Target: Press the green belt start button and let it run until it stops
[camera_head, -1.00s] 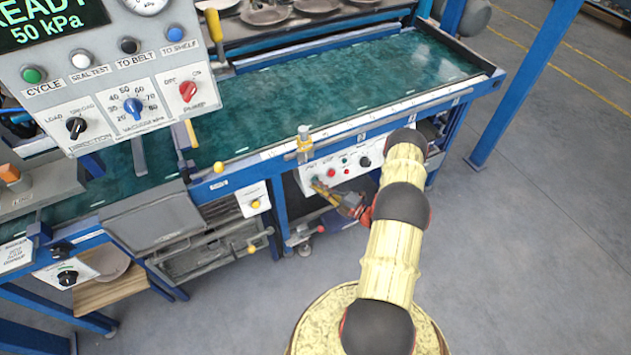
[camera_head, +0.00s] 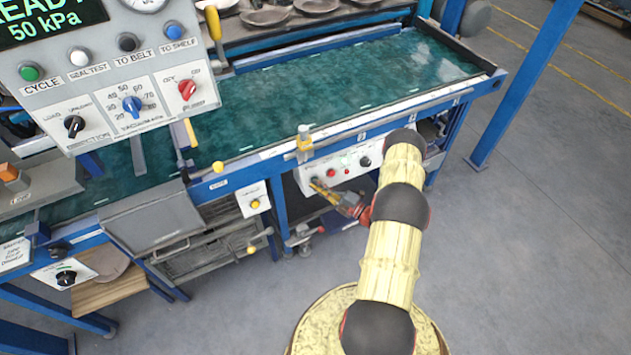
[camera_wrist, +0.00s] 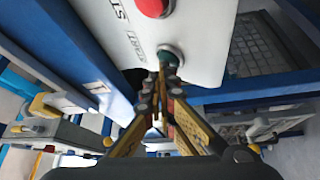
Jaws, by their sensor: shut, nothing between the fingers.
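The green start button (camera_wrist: 176,53) is on a white control panel (camera_wrist: 200,25). It shows in the wrist view just beyond my fingertips, which partly cover it. My gripper (camera_wrist: 168,62) is shut and empty, its tips at the button. I cannot tell whether they press it in. In the head view my gripper (camera_head: 316,184) is at the left end of the panel (camera_head: 350,168) and hides the green button. A red stop button (camera_wrist: 152,5) is beside it. The teal belt (camera_head: 350,75) runs above and behind the panel.
A grey control box (camera_head: 110,95) with several buttons and knobs fills the upper left. A blue rail (camera_head: 420,110) edges the belt above the panel. The floor (camera_head: 540,250) to the right is open.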

